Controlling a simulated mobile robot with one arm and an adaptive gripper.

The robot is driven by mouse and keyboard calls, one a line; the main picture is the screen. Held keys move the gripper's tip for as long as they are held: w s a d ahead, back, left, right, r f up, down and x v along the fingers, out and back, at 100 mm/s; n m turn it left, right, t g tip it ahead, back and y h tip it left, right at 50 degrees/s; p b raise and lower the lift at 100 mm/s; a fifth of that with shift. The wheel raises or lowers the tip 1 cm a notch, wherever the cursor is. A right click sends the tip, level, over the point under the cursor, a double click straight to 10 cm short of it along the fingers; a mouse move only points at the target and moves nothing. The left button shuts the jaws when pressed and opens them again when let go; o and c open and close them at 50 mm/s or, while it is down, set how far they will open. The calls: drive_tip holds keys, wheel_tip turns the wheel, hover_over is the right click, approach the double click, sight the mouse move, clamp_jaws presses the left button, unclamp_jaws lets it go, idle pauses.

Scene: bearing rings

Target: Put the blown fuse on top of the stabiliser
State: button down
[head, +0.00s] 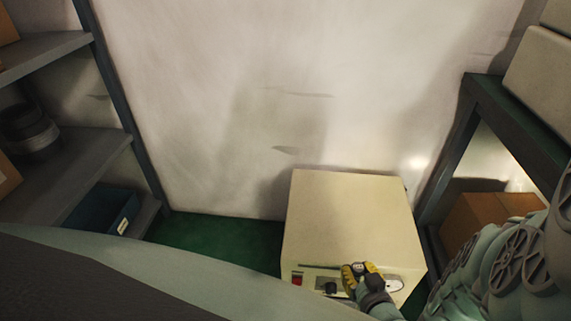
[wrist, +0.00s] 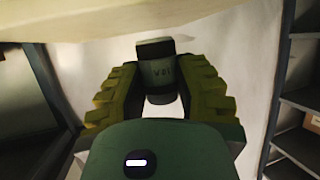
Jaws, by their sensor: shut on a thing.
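The stabiliser is a cream box (head: 345,215) with a flat, bare top. A red switch and a dark knob show on its front panel. My gripper (head: 359,268) has yellow fingers and appears in front of the box's front edge in the head view. In the wrist view my gripper (wrist: 157,88) is shut on the blown fuse (wrist: 157,68), a grey-green cylinder with dark end caps and a printed mark. In the head view the fuse is small and partly hidden by the fingers. I cannot tell its exact height above the box.
A shelf unit (head: 75,150) with a dark round item (head: 30,132) and a blue bin (head: 103,210) stands at the left. A dark-framed table (head: 520,130) stands at the right, with a cardboard box (head: 480,218) beneath. A pale wall is behind the stabiliser.

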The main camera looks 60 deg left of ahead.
drive_tip(key=shift+s+a+r, duration=0.15)
drive_tip(key=shift+s+r, duration=0.05)
drive_tip(key=shift+r, duration=0.4)
drive_tip(key=shift+w+a, duration=0.1)
drive_tip(key=shift+a, duration=0.05)
drive_tip(key=b, duration=0.7)
hover_over(353, 237)
drive_tip(key=shift+a+f, duration=0.15)
drive_tip(key=shift+f, duration=0.65)
wheel_tip(353, 237, down, 4)
drive_tip(key=shift+r+b, duration=0.15)
drive_tip(key=shift+b, duration=1)
drive_tip(key=shift+r, duration=0.1)
drive_tip(key=c, duration=0.8)
unclamp_jaws()
